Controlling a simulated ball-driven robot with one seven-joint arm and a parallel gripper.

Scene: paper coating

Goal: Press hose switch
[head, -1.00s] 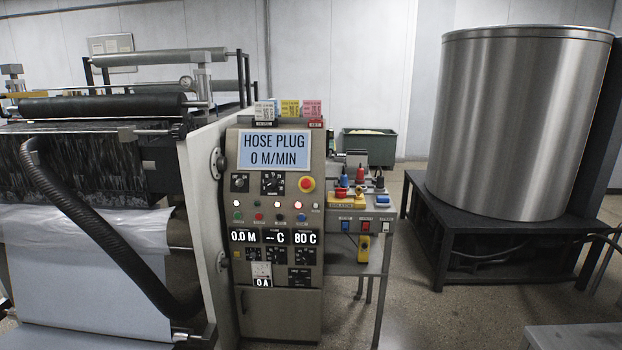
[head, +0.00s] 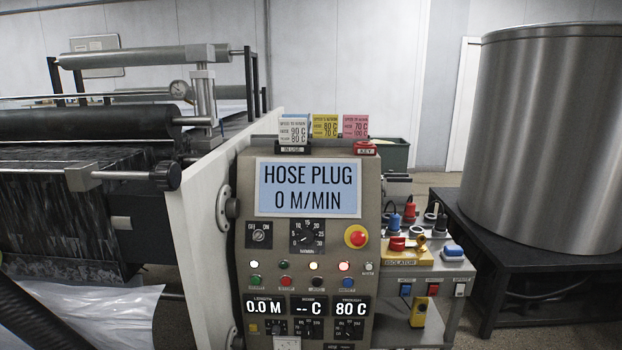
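A row of small blue (head: 405,290), red (head: 433,289) and white (head: 460,289) switches sits on the front of the side bench. Their labels are too small to read, so I cannot tell which is the hose switch. The control cabinet (head: 240,290) stands to the left of the bench; its display (head: 308,188) reads "HOSE PLUG 0 M/MIN". A blue plug (head: 394,220) and a red plug (head: 409,211) stand upright on the bench top. A black ribbed hose (head: 40,325) shows at lower left. My gripper is not in view.
A yellow isolator with a red knob (head: 397,243) and a red emergency button (head: 356,237) are nearby. A large steel drum (head: 550,140) on a dark stand is at right. The coating machine's black roller (head: 80,124) is at left.

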